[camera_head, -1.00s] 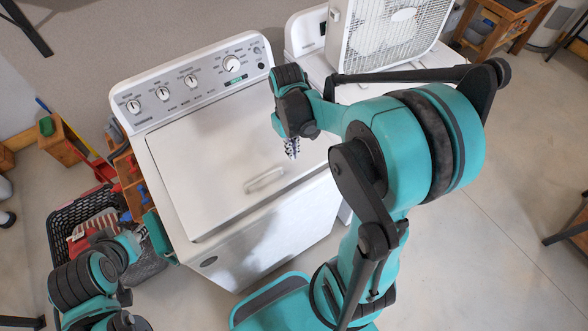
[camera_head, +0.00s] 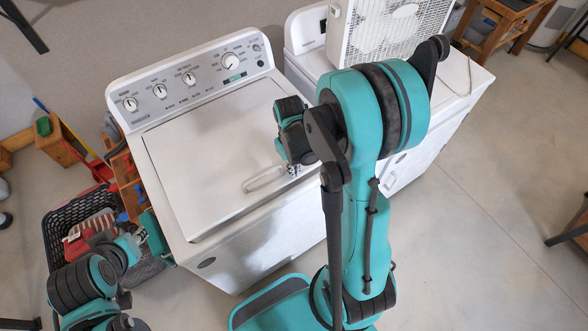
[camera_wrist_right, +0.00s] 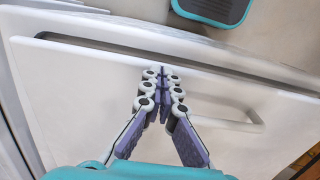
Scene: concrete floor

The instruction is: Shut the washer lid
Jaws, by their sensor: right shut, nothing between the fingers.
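The white washer (camera_head: 215,262) stands in the middle of the head view. Its lid (camera_head: 205,150) lies nearly flat over the top, with a pale handle (camera_head: 264,179) near the front edge. In the right wrist view a dark gap runs beside the lid's (camera_wrist_right: 75,90) front edge; I cannot tell if it is fully closed. My right gripper (camera_head: 294,170) is shut and empty, over the lid's front right part beside the handle. Its fingertips (camera_wrist_right: 163,72) point toward the front edge; contact is unclear. My left gripper (camera_head: 153,235) is by the washer's left side, its fingers not clear.
A second white appliance (camera_head: 465,80) stands to the right, with a box fan (camera_head: 395,30) on it. A dark laundry basket (camera_head: 65,225) with clothes sits left of the washer. A wooden bench (camera_head: 500,25) is at the back right.

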